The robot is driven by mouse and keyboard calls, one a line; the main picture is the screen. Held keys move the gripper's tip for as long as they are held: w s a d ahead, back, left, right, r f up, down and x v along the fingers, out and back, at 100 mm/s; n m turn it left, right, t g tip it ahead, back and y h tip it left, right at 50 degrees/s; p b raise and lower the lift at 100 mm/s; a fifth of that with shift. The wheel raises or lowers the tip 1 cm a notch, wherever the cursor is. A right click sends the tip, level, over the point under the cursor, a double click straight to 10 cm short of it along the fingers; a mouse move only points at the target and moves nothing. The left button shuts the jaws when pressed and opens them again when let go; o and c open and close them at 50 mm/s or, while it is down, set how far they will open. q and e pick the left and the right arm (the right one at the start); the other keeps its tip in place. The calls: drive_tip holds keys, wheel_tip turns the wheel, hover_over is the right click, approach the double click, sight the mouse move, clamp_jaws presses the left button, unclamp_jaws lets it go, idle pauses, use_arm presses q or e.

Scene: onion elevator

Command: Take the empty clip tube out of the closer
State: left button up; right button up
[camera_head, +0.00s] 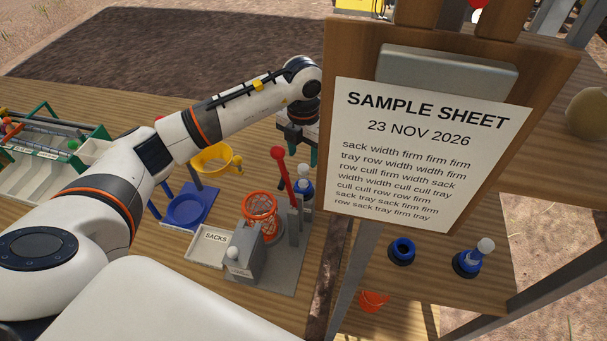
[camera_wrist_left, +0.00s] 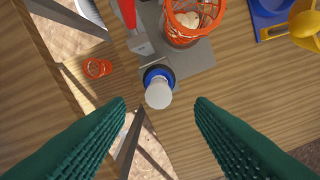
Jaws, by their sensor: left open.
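The closer (camera_head: 262,268) is a grey machine on a flat grey plate, with a raised red lever (camera_head: 283,172) and an orange mesh basket (camera_head: 260,208). At its far end stands a blue tube with a pale cap (camera_head: 304,190), apparently the clip tube; whether it is empty I cannot tell. In the left wrist view the tube's cap (camera_wrist_left: 158,94) is seen from above in a dark blue collar. My left gripper (camera_head: 299,150) is above and beyond the tube, open, with green ridged fingers. In its wrist view the fingers (camera_wrist_left: 160,106) are wide apart with nothing held. My right gripper is out of view.
A wooden SAMPLE SHEET board (camera_head: 425,150) stands close on the right. A small orange item (camera_head: 372,300), a SACKS tray (camera_head: 208,247) and a blue scale with yellow pan (camera_head: 187,208) are nearby.

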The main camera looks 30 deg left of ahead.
sight(303, 167)
use_arm(q)
wheel_tip(303, 167, down, 4)
drive_tip(key=shift+s+d+r+p, duration=0.1)
drive_tip(key=shift+r+p, duration=0.15)
drive_tip(key=shift+p, duration=0.55)
drive_tip(key=shift+f, duration=0.3)
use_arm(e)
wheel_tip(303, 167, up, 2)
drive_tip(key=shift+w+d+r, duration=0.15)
use_arm(q)
clamp_jaws()
drive_tip(key=shift+r, duration=0.15)
